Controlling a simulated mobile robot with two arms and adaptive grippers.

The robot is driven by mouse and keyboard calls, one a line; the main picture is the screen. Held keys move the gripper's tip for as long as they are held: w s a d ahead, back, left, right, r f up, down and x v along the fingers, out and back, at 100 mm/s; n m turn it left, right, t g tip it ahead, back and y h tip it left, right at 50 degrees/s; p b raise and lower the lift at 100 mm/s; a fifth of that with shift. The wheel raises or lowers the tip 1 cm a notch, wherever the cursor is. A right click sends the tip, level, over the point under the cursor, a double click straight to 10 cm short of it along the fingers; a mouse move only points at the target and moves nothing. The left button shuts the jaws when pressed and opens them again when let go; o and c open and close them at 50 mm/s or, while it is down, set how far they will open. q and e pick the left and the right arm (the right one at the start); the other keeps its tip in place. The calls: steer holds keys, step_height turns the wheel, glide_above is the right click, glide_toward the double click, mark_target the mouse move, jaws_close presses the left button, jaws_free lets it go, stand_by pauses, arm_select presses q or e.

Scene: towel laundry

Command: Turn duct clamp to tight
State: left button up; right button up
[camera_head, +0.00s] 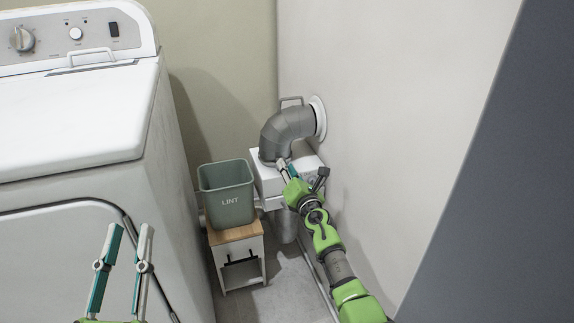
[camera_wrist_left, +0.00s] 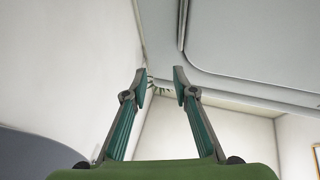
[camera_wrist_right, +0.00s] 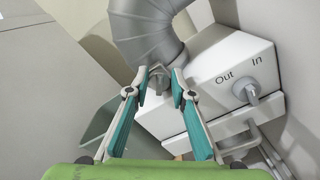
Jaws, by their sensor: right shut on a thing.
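The grey duct elbow (camera_head: 285,130) runs from the wall collar down to a white box (camera_head: 262,172); it also shows at the top of the right wrist view (camera_wrist_right: 150,35). A small grey clamp tab (camera_wrist_right: 157,77) sits at the duct's lower end. My right gripper (camera_head: 284,164) reaches the foot of the duct, and in the right wrist view (camera_wrist_right: 159,84) its fingertips are closed around the tab. Which way counts as tight is not readable on the clamp. My left gripper (camera_head: 131,228) is open and empty in front of the white machine.
A grey knob (camera_wrist_right: 251,92) beside the labels "Out" and "In" is on the white box, right of my fingers. A green LINT bin (camera_head: 226,188) stands on a small wooden-topped cabinet (camera_head: 236,234). The white machine (camera_head: 70,110) fills the left; a wall bounds the right.

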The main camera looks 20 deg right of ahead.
arm_select(q)
steer(key=shift+w+f, duration=0.15)
steer(key=shift+f, duration=0.25)
arm_select(e)
steer(key=shift+a, duration=0.1)
steer(key=o, duration=1.1)
steer(key=shift+f, duration=0.1)
arm_select(q)
steer(key=shift+f, duration=0.1)
